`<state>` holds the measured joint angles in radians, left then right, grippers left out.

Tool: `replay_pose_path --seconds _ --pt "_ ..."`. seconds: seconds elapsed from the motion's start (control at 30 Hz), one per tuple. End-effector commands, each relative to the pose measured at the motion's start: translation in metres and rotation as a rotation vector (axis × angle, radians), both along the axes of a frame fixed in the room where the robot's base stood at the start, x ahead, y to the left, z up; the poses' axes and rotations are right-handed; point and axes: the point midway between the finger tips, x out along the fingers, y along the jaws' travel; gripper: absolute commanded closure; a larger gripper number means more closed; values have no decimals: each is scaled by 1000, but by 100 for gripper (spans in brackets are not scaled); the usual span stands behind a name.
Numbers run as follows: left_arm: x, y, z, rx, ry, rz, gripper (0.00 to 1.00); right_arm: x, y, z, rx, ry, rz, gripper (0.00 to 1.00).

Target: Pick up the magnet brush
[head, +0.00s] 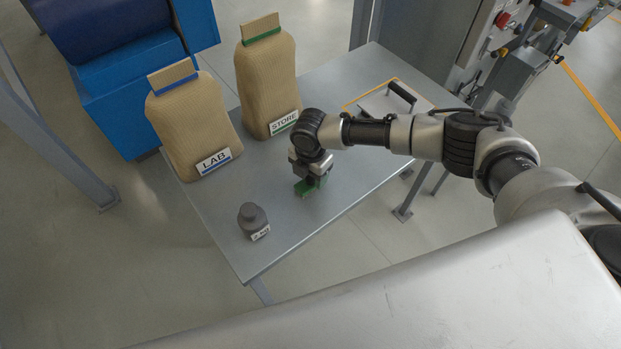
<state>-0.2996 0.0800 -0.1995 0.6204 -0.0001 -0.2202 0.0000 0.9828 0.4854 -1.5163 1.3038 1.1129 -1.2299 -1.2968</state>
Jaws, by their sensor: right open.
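My right gripper (311,183) points down, low over the middle of the grey metal table (210,208), and is open. My left gripper is out of view.
A tan sack labelled LAB (190,125) and another labelled STORE (268,80) stand at the table's back left. A dark grey weight (252,216) with a white label stands near the front edge. Bare tabletop lies between the weight and the sacks.

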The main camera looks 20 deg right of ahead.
Motion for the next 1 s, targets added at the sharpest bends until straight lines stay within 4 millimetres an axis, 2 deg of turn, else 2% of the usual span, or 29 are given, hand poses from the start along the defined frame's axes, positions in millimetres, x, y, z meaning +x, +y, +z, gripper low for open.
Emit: replay_pose_path --seconds 0.3,0.67,1.0 --pt "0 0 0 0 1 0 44 0 0 -6 0 -1 0 40" --pt "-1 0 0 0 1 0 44 0 0 -6 0 -1 0 94" --pt "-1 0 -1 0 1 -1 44 1 0 -2 1 -2 -1 94"
